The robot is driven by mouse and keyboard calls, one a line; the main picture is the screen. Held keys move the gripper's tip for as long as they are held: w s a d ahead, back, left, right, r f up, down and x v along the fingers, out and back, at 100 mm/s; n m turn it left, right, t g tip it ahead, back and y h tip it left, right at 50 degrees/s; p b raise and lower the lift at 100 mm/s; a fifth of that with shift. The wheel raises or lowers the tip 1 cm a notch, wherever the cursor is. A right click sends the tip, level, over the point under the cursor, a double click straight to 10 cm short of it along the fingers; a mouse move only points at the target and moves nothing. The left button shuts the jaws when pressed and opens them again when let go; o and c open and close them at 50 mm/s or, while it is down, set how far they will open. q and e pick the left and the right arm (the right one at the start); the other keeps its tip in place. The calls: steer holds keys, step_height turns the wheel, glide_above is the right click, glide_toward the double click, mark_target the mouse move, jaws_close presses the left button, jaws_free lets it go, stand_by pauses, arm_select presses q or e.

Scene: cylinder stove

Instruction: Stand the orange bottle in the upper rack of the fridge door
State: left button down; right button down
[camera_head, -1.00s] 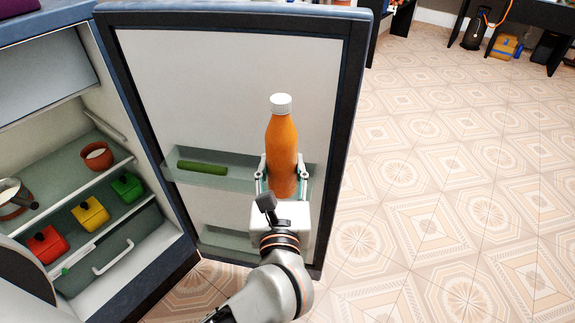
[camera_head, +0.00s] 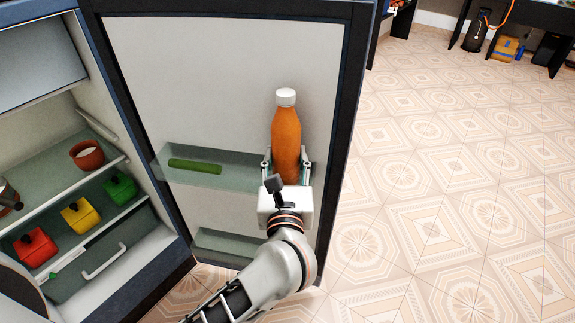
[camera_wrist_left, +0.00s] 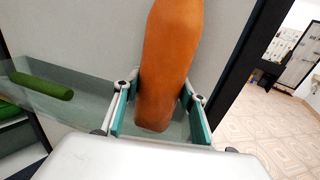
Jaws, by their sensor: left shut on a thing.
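The orange bottle (camera_head: 286,138) with a white cap is upright at the right end of the upper door rack (camera_head: 240,180) in the head view. My left gripper (camera_head: 287,168) is shut on its lower part, one finger on each side. In the left wrist view the orange bottle (camera_wrist_left: 168,65) stands between the fingers of my left gripper (camera_wrist_left: 158,112), with the rack's clear wall around and behind it. I cannot tell whether its base touches the rack floor. The fridge door (camera_head: 215,75) is open. My right gripper is not in view.
A green cucumber-like item (camera_head: 195,166) lies in the left part of the upper rack. A lower rack (camera_head: 225,243) is below. Inside the fridge are a brown pot (camera_head: 87,155) and red, yellow and green containers.

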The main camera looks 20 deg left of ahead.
arm_select(q)
step_height(320, 180, down, 2)
steer(key=shift+f+b, duration=0.1)
steer(key=shift+b, duration=0.25)
steer(key=shift+w+f, duration=0.1)
steer(key=shift+w, duration=0.15)
steer(key=shift+r, duration=0.25)
steer(key=shift+f, duration=0.15)
steer(key=c, duration=1.2)
jaws_free()
steer(key=shift+f, duration=0.1)
